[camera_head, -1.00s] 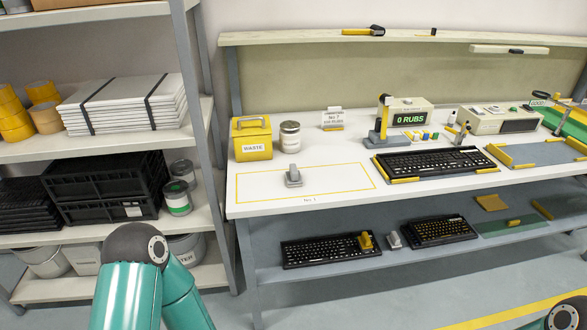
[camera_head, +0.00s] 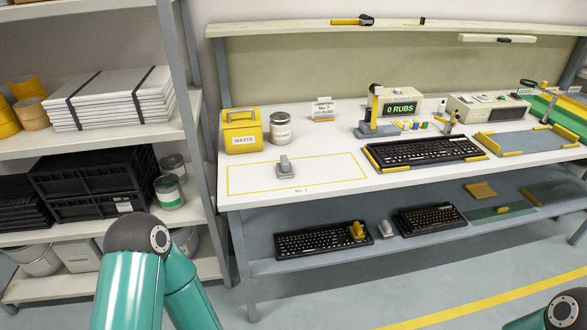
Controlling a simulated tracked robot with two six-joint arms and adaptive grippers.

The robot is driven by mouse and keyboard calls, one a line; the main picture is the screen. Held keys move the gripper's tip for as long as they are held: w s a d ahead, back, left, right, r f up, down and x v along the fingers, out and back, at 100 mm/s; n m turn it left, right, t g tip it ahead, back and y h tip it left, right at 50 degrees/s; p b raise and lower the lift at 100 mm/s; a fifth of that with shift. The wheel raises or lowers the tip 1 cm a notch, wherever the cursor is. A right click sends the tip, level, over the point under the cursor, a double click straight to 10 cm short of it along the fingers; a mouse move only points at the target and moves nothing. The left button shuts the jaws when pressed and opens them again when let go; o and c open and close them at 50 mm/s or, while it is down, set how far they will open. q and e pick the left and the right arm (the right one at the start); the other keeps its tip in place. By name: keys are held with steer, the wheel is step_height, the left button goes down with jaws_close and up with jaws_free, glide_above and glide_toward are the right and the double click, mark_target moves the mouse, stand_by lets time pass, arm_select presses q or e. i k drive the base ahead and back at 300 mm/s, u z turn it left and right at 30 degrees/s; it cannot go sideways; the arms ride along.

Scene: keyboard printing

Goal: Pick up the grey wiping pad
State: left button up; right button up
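A small grey pad with a raised handle (camera_head: 285,167) sits on the white table top, inside the yellow-outlined rectangle at the left. A similar small grey object (camera_head: 386,229) stands on the lower shelf between two keyboards. I cannot tell from its look whether either is the wiping pad. My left arm shows at the bottom left and a bit of my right arm at the bottom right corner. Neither gripper is in view.
A yellow waste box (camera_head: 241,131) and a grey can (camera_head: 280,128) stand behind the outlined area. A black keyboard (camera_head: 424,151) sits in a yellow-cornered fixture to the right. A counter (camera_head: 402,104) reads "0 RUBS". A shelving rack (camera_head: 190,115) stands at the left.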

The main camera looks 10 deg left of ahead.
mark_target(284, 169)
steer(key=u, duration=0.45)
steer(key=i, duration=0.2)
steer(key=z, duration=2.75)
steer(key=k, duration=1.5)
steer(key=z, duration=1.85)
steer(key=i, duration=0.1)
steer(key=u, duration=3.4)
steer(key=i, duration=1.05)
steer(key=z, duration=0.05)
